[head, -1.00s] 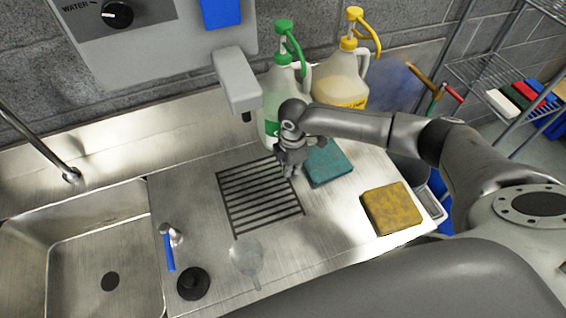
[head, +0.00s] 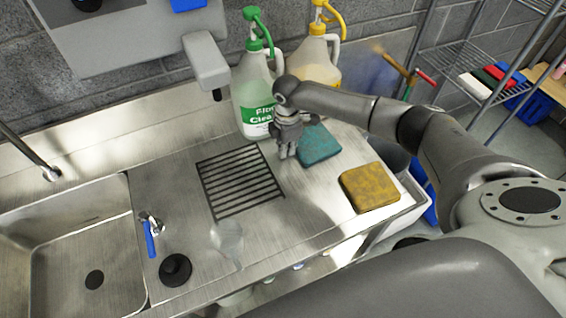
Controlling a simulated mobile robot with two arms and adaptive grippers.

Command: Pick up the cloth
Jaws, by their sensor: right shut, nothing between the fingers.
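Two folded pads that could be the cloth lie on the steel counter. A teal one (head: 320,147) is just right of my right gripper, and a yellow-brown one (head: 370,188) is nearer the counter's right edge. My right gripper (head: 288,154) points down over the counter beside the drain grate, close to the teal pad's left edge. It is shut with nothing in it. I cannot tell whether it touches the pad. My left gripper is not in view.
A green-capped jug (head: 254,98) and a yellow-capped jug (head: 318,62) stand behind the gripper. A drain grate (head: 240,181) is to its left.

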